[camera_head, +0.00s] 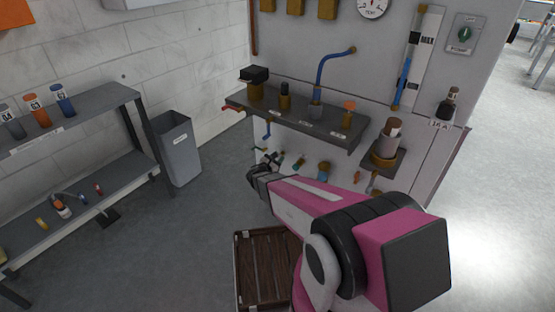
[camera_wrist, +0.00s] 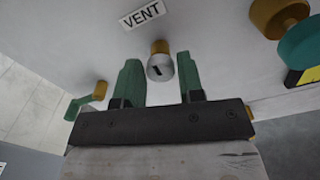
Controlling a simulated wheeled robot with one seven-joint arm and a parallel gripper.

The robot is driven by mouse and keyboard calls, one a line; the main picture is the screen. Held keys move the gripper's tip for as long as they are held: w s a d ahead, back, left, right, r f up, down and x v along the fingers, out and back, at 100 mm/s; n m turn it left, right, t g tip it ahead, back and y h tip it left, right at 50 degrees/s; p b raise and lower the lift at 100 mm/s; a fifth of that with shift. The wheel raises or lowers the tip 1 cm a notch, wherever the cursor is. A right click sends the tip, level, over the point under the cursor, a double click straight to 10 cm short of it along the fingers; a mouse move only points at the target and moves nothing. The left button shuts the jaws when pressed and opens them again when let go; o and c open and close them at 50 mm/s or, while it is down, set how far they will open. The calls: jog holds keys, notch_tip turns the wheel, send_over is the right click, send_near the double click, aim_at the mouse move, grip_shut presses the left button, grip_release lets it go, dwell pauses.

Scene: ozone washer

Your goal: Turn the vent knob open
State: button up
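In the wrist view, the vent knob (camera_wrist: 161,71) is a short grey cylinder with a dark slot on its face and a brass collar behind it. It sits on the pale panel below a white VENT label (camera_wrist: 142,14). My gripper (camera_wrist: 158,60) is open, with one green finger on each side of the knob. In the head view, my gripper (camera_head: 258,172) is low in front of the panel, and I cannot pick out the vent knob there.
A teal lever (camera_wrist: 83,101) is left of my gripper, and a teal knob on a brass stem (camera_wrist: 300,42) is right. In the head view, a grey shelf (camera_head: 300,121) juts out above my gripper. A wooden crate (camera_head: 240,268) stands below on the floor.

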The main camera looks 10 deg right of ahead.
jog(key=c, duration=0.4)
jog(key=shift+m, duration=0.3)
jog(key=m, duration=1)
jog(key=shift+s+f, duration=0.1)
jog(key=m, duration=1.1)
jog(key=shift+f+m, duration=0.15)
jog(key=shift+m, duration=0.25)
